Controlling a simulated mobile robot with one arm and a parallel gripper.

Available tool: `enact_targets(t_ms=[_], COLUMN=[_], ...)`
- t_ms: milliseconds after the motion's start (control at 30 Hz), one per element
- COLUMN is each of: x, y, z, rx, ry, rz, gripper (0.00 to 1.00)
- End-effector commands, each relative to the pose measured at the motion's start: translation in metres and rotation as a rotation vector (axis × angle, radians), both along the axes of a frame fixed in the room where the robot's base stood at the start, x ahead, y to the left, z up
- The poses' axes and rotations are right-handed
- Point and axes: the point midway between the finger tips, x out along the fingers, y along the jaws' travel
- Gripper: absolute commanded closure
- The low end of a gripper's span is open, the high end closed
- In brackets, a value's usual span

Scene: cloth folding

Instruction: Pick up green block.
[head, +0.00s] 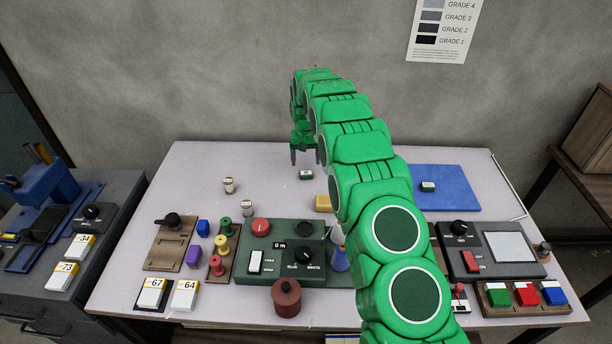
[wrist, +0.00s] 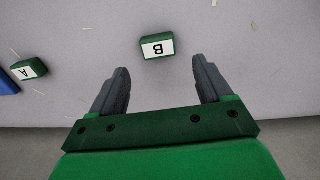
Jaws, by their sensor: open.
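A small dark green block with a white label "B" (wrist: 157,46) lies on the table just beyond my gripper's fingertips in the wrist view; in the head view a small green labelled block (head: 306,174) sits just below my gripper (head: 306,158). My gripper (wrist: 161,68) is open and empty, its fingers pointing toward the table and apart from the block. A second green block, labelled "A" (wrist: 29,69), is at the wrist view's left by a blue edge. A green labelled block on the blue mat also shows in the head view (head: 427,186).
The blue mat (head: 456,195) lies at the right rear. My arm hides the table's middle.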

Motion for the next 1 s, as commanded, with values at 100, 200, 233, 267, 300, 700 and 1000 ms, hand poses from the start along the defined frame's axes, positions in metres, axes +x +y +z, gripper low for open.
enact_targets(t_ms=[100,200,233,267,300,700,1000], x=[-0.001,-0.004,-0.005,-0.006,-0.007,-0.005,-0.005], y=[0.000,-0.001,-0.001,-0.001,-0.002,-0.001,-0.001], z=[-0.008,-0.020,-0.024,-0.029,-0.035,-0.051,-0.051], rx=[0.000,0.000,-0.002,-0.002,-0.002,0.000,0.000], ry=[0.000,0.004,0.005,0.006,0.007,0.001,0.001], rz=[0.000,0.000,0.000,0.000,0.000,0.000,0.000], gripper=[0.21,0.21,0.21,0.21,0.21,0.21,0.67])
